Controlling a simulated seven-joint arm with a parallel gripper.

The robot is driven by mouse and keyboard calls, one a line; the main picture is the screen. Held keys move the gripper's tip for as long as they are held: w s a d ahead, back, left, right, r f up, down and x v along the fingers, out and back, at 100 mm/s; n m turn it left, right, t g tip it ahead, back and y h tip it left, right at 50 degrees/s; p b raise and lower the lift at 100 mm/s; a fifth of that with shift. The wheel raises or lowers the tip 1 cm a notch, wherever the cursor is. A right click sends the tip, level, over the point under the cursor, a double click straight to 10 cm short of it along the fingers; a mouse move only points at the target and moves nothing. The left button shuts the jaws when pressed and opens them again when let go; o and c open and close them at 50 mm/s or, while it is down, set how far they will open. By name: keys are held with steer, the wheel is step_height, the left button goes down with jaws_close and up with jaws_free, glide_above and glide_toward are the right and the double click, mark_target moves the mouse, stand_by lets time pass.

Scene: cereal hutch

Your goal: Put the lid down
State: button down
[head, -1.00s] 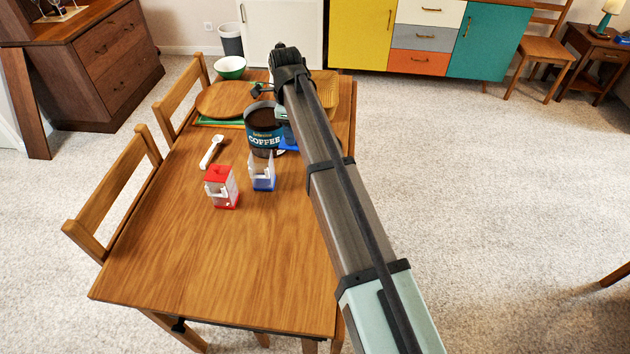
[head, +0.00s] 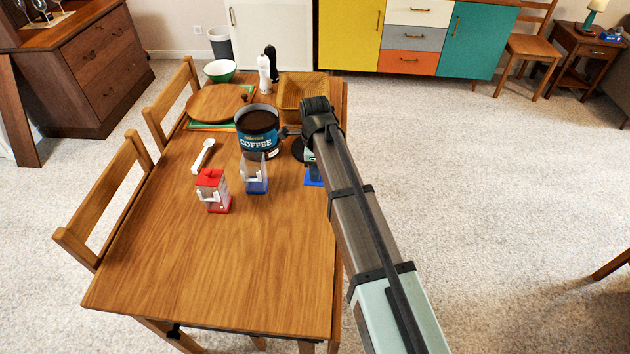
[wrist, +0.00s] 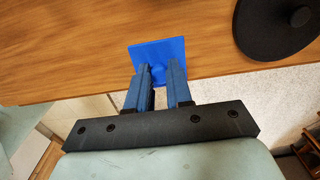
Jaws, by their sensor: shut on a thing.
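The lid is a blue square plate with a small round knob, in the wrist view (wrist: 158,57) and partly visible in the head view (head: 313,177). My gripper (wrist: 159,76) is shut on its knob. The lid is at the table's right edge; I cannot tell whether it touches the tabletop. A blue-and-white canister (head: 254,176) stands left of it, with no blue lid on top. In the head view my arm hides most of the gripper and part of the lid.
A black round lid with a knob (wrist: 272,22) lies close beside the blue lid. A coffee can (head: 258,132), a red-lidded canister (head: 213,192), a white scoop (head: 203,156) and a wicker basket (head: 301,92) share the table (head: 230,270). The table's near part is clear.

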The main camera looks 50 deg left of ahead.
steer(key=shift+f, duration=2.3)
steer(key=shift+f, duration=0.1)
steer(key=c, duration=1)
jaws_free()
step_height(320, 180, up, 12)
steer(key=shift+r, duration=0.15)
